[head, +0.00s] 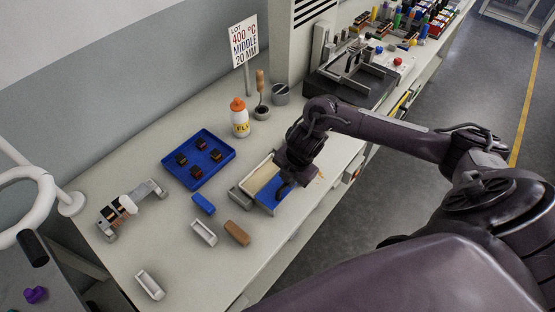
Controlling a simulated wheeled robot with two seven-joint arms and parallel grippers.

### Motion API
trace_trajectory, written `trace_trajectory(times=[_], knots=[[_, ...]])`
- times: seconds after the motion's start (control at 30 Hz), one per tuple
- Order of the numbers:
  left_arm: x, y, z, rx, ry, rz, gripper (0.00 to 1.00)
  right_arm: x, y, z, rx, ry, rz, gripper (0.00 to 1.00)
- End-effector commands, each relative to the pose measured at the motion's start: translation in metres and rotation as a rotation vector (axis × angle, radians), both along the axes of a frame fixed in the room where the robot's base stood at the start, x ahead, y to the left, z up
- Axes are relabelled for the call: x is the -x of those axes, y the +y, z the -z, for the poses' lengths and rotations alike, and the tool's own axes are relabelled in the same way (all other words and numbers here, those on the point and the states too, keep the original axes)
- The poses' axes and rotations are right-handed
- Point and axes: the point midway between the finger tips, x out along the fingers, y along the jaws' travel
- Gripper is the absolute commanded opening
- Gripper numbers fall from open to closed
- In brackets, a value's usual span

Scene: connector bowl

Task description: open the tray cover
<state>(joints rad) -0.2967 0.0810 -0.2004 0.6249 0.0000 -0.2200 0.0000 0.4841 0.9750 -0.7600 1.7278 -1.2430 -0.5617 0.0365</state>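A small grey tray (239,196) sits near the front edge of the bench, with a beige inner surface (262,177) showing. A blue piece (267,198), which looks like the tray cover, lies at its right front side, partly under my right gripper. My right gripper (283,191) points down at this blue piece, at or very near its surface. Its fingers are dark and small, and part of the tray is hidden behind the wrist. I cannot tell whether the fingers grip the cover. My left gripper is not in view.
A blue tray (226,160) with several dark parts lies left of the gripper. A white bottle (240,122) with an orange cap stands behind. A blue block (203,204), brown block (237,233) and white containers (204,232) lie in front. A machine (350,75) stands beyond my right arm.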

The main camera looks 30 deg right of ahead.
Motion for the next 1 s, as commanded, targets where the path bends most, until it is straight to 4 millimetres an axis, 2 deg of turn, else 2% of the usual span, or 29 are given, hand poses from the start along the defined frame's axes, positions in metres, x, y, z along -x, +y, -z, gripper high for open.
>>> trace_trajectory(times=[0.3, 0.33, 0.5, 0.8, 1.0], knots=[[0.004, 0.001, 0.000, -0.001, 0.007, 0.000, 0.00, 0.001, 0.000, -0.002, -0.003, -0.005, 0.000, 0.00], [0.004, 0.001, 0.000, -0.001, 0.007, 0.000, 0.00, 0.001, 0.000, -0.002, -0.003, -0.005, 0.000, 0.17], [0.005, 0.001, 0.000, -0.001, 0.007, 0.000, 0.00, 0.001, 0.000, -0.001, -0.002, -0.004, -0.001, 0.36], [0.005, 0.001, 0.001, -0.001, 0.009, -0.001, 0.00, 0.001, 0.000, -0.004, -0.003, -0.005, -0.001, 0.36], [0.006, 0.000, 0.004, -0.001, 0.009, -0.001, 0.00, 0.006, -0.003, -0.031, 0.001, -0.009, -0.004, 0.36]])
